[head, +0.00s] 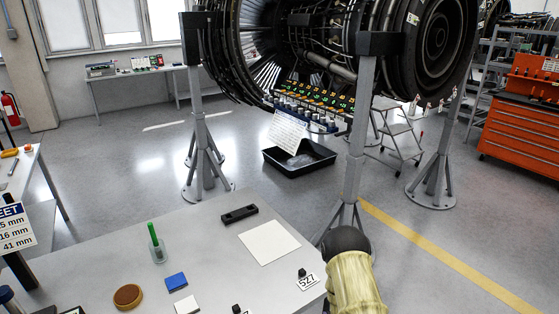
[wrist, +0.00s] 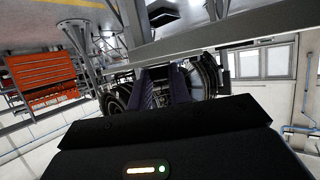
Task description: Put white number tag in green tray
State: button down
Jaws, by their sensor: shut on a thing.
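A white number tag reading 527 (head: 308,282) with a small black knob lies near the front right corner of the pale table. A second white tag (head: 245,312) with a black knob is cut off at the bottom edge, its number only partly showing. I cannot pick out a green tray in either view. My gripper (wrist: 166,84) shows in the wrist view, its dark fingers pointing away from the camera. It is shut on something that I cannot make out. In the head view I cannot make out its fingers.
The pale table (head: 205,255) holds a white square sheet (head: 269,242), a black bar (head: 239,214), a green marker in a glass (head: 156,245), a blue block (head: 176,282) and a brown round pad (head: 128,296). A grey engine stand (head: 356,150) rises just beyond. A black floor tray (head: 300,160) lies behind.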

jog(key=shift+s+f, duration=1)
jog(key=shift+f, duration=0.05)
